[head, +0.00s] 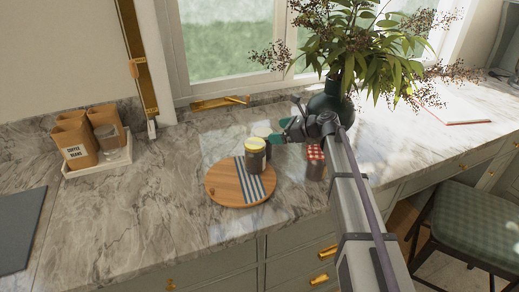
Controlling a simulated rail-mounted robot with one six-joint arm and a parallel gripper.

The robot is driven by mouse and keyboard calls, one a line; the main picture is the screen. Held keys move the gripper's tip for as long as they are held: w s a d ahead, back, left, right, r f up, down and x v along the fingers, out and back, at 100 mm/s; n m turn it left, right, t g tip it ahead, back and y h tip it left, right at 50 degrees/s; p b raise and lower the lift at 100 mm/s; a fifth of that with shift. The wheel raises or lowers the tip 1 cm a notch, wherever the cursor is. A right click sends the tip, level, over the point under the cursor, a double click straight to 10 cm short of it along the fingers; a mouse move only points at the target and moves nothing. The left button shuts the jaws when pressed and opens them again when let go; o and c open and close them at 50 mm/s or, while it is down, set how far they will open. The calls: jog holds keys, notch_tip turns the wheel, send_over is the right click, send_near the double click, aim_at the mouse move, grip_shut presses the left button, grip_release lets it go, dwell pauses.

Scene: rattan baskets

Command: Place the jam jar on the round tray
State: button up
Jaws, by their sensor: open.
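The round tray (224,187) is wooden and lies on the marble counter, with a blue-and-white striped cloth (252,181) across it. A jar with a yellow lid (255,155) stands upright at the tray's back edge; another pale-topped item (263,133) shows partly behind it. A jar with a red-and-white checked lid (316,163), which looks like the jam jar, stands on the counter right of the tray, partly hidden by my arm. My gripper (280,131) is open, with teal fingertips, behind and right of the yellow-lidded jar. I see nothing held in it.
A dark vase with leafy branches (331,110) stands close behind my gripper. Paper containers and a glass sit in a white tray (98,164) at the left. An open book (460,108) lies far right. The counter left of the round tray is clear.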

aim_at(263, 131)
jog(key=shift+x, duration=1)
jog(key=b+x, duration=0.2)
jog(key=x, duration=0.3)
jog(key=shift+f, duration=0.1)
jog(key=shift+s, duration=0.1)
grip_shut()
notch_tip(263, 131, up, 11)
jog(key=p, duration=1)
jog(key=shift+f, duration=0.35)
